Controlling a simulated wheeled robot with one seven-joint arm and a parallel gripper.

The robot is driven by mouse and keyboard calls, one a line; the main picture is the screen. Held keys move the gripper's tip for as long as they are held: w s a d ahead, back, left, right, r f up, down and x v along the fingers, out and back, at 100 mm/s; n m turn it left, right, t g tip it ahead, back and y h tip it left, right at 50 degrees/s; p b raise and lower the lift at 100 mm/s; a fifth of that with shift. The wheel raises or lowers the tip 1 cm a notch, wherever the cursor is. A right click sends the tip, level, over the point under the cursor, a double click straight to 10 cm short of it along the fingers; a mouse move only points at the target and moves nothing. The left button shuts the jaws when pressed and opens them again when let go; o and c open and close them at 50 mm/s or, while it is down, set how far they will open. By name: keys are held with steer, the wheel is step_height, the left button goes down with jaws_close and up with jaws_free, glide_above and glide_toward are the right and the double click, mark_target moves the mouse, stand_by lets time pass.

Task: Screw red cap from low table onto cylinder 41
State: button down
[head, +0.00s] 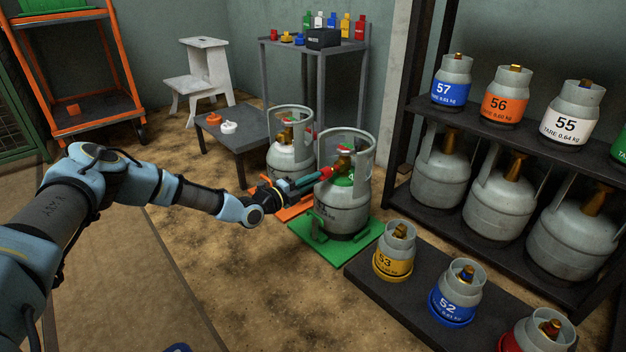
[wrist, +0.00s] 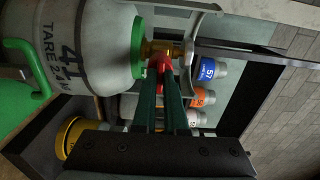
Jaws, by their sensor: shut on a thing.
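Cylinder 41 (head: 342,212) is a grey gas cylinder with a green collar, upright on a green platform (head: 325,248). In the wrist view the cylinder (wrist: 85,40) lies sideways across the picture, with its number 41 and brass valve (wrist: 155,48) showing. My gripper (head: 314,180) reaches in from the left to the valve, inside the guard ring. In the wrist view my gripper (wrist: 162,85) is shut on the red cap (wrist: 161,70). The cap is right at the valve's outlet. I cannot tell whether it is threaded on.
A second cylinder (head: 285,158) stands close behind on an orange platform (head: 292,210). The low table (head: 258,143) holds an orange cap (head: 213,119) and a white cap (head: 229,127). Small cylinders stand on a low dark platform (head: 375,288) in front. A dark rack (head: 440,200) stands right.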

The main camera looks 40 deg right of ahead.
steer(key=shift+s+d+b, duration=0.1)
steer(key=shift+d+b, duration=0.35)
steer(key=shift+d, duration=0.95)
steer(key=shift+p, duration=0.35)
steer(key=shift+r+m+p, duration=0.1)
steer(key=shift+m+p, duration=0.3)
steer(key=shift+p, duration=0.05)
steer(key=shift+m+p, duration=0.95)
steer(key=shift+m, duration=0.35)
steer(key=shift+m+p, duration=1.4)
steer(key=shift+m, duration=0.3)
